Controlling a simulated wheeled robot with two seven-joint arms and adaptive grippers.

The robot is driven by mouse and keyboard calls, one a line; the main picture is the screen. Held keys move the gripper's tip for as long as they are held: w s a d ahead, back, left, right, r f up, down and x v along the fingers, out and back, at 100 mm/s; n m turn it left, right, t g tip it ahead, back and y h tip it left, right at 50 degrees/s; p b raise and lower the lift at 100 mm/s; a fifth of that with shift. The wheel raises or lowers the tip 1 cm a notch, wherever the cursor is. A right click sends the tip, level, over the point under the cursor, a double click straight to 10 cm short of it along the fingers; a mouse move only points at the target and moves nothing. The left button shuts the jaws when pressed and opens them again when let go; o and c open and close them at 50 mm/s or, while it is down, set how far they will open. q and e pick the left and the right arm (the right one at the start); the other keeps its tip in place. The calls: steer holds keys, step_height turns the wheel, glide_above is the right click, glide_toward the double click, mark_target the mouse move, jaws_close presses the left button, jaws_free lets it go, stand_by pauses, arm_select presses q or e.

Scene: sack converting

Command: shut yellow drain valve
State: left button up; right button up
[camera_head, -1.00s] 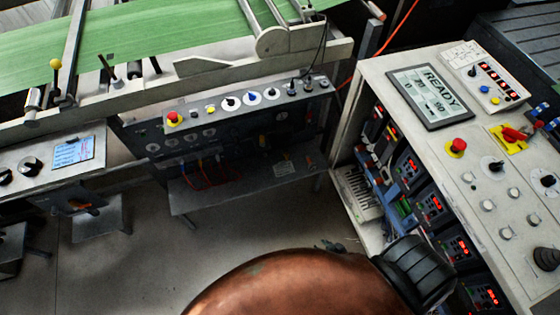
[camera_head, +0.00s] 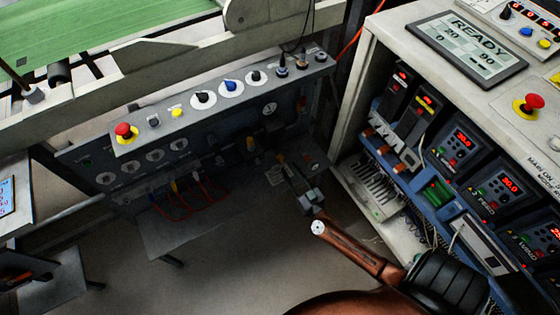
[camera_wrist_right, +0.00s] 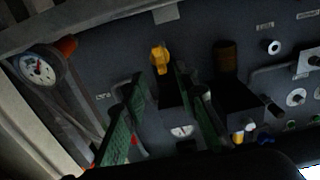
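The yellow drain valve (camera_wrist_right: 160,60) shows in the right wrist view as a small yellow handle on the dark panel, above a dark block. My right gripper (camera_wrist_right: 160,78) is open, with its two green fingers apart on either side of the line to the handle. The handle appears just beyond the fingertips; I cannot tell whether they touch it. My left gripper is not in view.
The control strip (camera_head: 215,98) with knobs and a red button overhangs the panel. A low shelf (camera_head: 185,230) juts out below it. A cabinet (camera_head: 378,60) with lit controllers stands close to the right of my arm. In the wrist view, a gauge (camera_wrist_right: 38,68) is at left.

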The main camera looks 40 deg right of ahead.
mark_target(283, 160)
steer(key=b+x, duration=0.1)
steer(key=x, duration=0.4)
steer(key=shift+f, duration=0.2)
steer(key=shift+w+d+r, duration=0.1)
steer(key=shift+w, duration=0.4)
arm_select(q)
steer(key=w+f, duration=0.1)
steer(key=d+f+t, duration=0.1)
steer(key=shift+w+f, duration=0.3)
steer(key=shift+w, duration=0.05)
arm_select(e)
jaws_close()
